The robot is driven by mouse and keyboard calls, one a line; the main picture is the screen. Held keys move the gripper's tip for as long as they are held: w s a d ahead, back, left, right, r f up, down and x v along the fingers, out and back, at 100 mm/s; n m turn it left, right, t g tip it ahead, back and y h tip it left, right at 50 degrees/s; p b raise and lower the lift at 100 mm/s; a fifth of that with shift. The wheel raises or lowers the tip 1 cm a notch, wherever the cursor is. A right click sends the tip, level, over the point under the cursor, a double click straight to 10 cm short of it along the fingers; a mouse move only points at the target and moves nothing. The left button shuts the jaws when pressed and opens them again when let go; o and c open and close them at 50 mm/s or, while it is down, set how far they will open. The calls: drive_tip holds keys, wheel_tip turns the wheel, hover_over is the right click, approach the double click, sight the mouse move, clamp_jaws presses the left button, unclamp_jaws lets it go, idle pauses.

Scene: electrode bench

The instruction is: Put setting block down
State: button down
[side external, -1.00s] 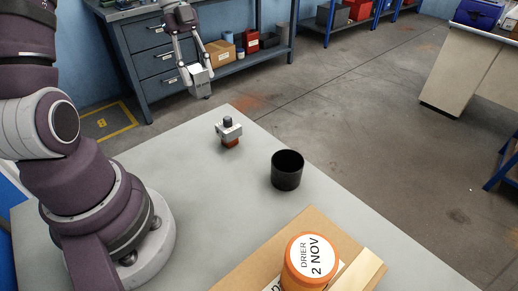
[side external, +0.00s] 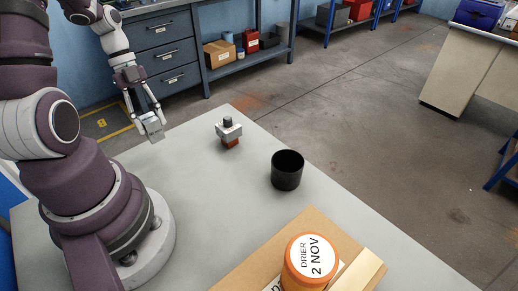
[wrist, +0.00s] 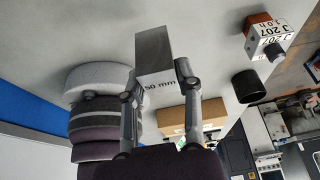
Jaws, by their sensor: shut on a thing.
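The setting block (side external: 152,126) is a small grey metal block. My gripper (side external: 147,114) is shut on it and holds it at the far left of the table, left of the clamp-like fixture. In the wrist view the block (wrist: 153,52) shows between the fingers, and its face reads "50 mm". In the side view I cannot tell exactly how far its underside is from the tabletop (side external: 190,190); it appears raised.
A metal fixture with an orange-brown base (side external: 229,132) stands on the table; its label in the wrist view reads "J 207". A black cup (side external: 287,171) is near the right edge. The table's middle is clear.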

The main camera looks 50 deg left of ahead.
wheel_tip(320, 180, down, 6)
drive_tip(key=shift+r, duration=0.1)
drive_tip(key=c, duration=0.8)
unclamp_jaws()
